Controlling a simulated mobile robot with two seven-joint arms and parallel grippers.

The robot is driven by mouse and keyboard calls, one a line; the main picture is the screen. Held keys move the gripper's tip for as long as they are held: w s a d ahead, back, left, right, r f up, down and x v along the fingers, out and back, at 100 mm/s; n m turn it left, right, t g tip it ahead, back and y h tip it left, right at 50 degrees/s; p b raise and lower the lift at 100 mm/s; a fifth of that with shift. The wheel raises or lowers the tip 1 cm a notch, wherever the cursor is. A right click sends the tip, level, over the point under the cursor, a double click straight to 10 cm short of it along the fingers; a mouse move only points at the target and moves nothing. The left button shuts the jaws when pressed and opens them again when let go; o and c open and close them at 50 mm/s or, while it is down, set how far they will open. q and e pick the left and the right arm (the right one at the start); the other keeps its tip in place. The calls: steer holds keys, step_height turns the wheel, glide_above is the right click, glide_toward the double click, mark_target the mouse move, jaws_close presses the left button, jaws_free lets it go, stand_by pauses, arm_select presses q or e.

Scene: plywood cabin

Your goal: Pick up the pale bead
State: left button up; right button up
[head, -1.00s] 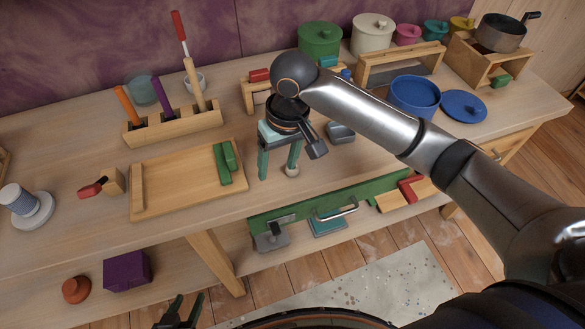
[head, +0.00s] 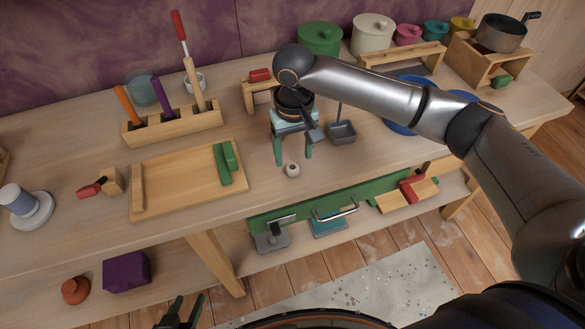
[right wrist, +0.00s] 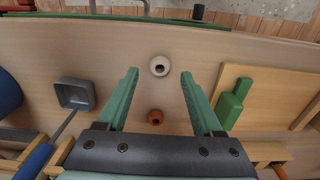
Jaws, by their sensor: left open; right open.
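The pale bead (head: 292,170) is a small cream ball with a dark hole on top. It sits on the workbench near the front edge, right of the wooden tray. It also shows in the right wrist view (right wrist: 159,66), centred between the fingertips and slightly beyond them, not gripped. My right gripper (head: 293,158) is open, its green fingers pointing down just behind the bead. The same gripper in the right wrist view (right wrist: 159,74) is empty between its tips. My left gripper (head: 186,308) is open and empty, low at the bottom left, away from the bench top.
An orange-red bead (right wrist: 155,116) lies behind the pale bead, between my right fingers. A grey square scoop (head: 342,132) is to the right. A wooden tray (head: 180,185) with green blocks (head: 225,163) is to the left. Bare bench surrounds the pale bead.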

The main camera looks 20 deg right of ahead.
mark_target(292, 163)
steer(key=f, duration=0.4)
steer(key=shift+w+f, duration=0.25)
steer(key=shift+w, duration=0.05)
jaws_close()
